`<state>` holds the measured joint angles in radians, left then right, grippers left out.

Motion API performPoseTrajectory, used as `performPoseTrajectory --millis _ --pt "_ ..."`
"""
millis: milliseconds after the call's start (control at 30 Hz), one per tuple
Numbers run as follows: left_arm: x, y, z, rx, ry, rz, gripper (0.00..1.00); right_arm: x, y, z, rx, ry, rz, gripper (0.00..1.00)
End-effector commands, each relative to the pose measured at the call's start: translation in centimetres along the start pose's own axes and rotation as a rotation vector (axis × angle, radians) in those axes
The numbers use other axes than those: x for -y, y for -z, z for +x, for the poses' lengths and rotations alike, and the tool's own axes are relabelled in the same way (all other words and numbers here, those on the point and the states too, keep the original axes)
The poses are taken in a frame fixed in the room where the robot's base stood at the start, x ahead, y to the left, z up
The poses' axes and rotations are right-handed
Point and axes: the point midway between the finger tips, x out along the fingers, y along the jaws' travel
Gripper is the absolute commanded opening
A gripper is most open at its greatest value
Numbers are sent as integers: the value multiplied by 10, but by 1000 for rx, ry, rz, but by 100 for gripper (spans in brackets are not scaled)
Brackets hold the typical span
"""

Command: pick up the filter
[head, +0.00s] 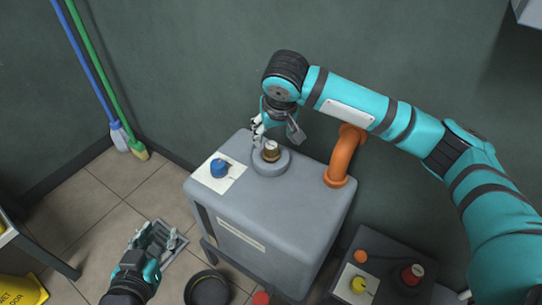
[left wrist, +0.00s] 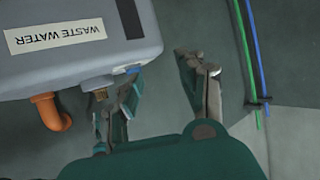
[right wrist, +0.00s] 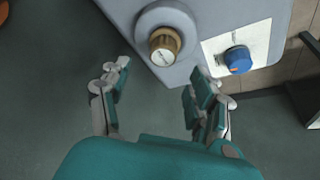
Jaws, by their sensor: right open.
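A short brown-gold cylinder with a pale top (head: 271,151), which looks like the filter, sits upright in a round grey collar on top of the grey machine. It also shows in the right wrist view (right wrist: 165,46), ahead of the fingers. My right gripper (head: 262,130) is just behind and left of the cylinder in the head view. In the right wrist view its fingers (right wrist: 158,82) are apart with nothing between them. My left gripper (head: 157,243) is low at the left front of the machine. Its fingers (left wrist: 163,95) are spread and empty.
A blue knob (head: 218,168) on a white plate sits beside the collar. An orange pipe (head: 342,160) rises on the right. The grey machine (head: 300,222) has a "WASTE WATER" label (left wrist: 55,38). A dark bucket (head: 207,289) stands on the floor.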

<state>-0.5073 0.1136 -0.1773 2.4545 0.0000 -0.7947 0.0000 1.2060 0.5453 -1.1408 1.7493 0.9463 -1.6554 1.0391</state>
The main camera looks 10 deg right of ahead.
Motion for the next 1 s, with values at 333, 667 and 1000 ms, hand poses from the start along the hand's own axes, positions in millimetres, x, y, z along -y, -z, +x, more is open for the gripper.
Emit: performPoseTrajectory --millis 333,667,1000 --pt "-4 30 4 -171 -10 0 40 1 -3 18 1 -1 0 62" --pt "-14 95 -11 -547 -32 -6 40 2 -10 48 1 -2 0 62" --pt "-16 117 -25 -684 -40 -10 40 2 -9 59 0 0 -1 62"
